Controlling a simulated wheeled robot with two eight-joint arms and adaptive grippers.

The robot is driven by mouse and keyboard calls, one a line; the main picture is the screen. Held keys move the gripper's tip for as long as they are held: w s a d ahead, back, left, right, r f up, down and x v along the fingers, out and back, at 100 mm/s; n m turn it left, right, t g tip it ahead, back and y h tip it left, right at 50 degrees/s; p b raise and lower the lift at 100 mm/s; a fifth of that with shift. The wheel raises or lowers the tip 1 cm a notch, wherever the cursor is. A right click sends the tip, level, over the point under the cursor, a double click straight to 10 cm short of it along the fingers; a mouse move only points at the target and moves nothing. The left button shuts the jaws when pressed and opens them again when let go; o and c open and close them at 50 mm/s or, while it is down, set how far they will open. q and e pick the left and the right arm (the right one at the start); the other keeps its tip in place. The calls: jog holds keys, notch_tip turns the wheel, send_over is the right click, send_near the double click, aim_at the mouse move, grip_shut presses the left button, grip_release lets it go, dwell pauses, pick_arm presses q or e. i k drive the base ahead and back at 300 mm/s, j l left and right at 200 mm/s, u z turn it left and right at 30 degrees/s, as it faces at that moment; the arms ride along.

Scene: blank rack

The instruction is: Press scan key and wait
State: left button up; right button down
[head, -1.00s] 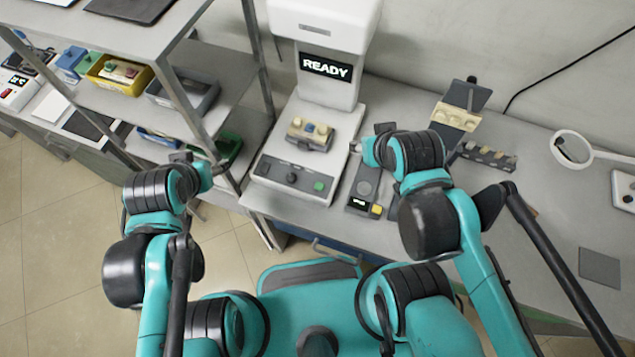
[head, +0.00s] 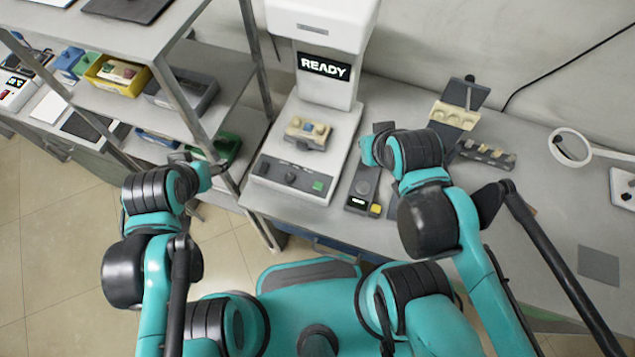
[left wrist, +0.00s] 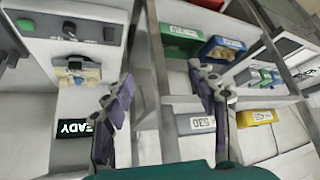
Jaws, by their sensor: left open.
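The white scanner (head: 322,85) stands on the bench with its display (head: 323,67) reading READY. A tan and grey part with a blue knob (head: 308,132) sits on its bed. The front panel has a round dark knob (head: 290,177) and a green key (head: 318,186); the key also shows in the left wrist view (left wrist: 25,25). My left gripper (left wrist: 162,95) is open and empty, left of the scanner near the rack, apart from the panel. My right gripper (head: 372,142) is right of the scanner, largely hidden by its own arm; its jaws are unclear.
A metal rack (head: 170,85) with a yellow bin (head: 118,75) and a grey bin stands left, its post close to my left gripper. A small dark device with a yellow button (head: 376,210) lies right of the scanner. A tan holder (head: 455,115) and a ring lamp (head: 570,147) are further right.

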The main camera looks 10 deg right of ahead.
aim_at(319, 185)
jog(key=k, duration=0.65)
jog(key=z, duration=1.4)
jog(key=k+j+z, duration=0.2)
jog(key=k+j, duration=0.15)
jog(key=j, duration=0.2)
jog(key=k+j, duration=0.35)
jog(key=j, duration=0.3)
jog(key=i+j, duration=0.15)
jog(key=j, duration=0.15)
jog(key=i+j, duration=0.15)
jog(key=j, duration=0.15)
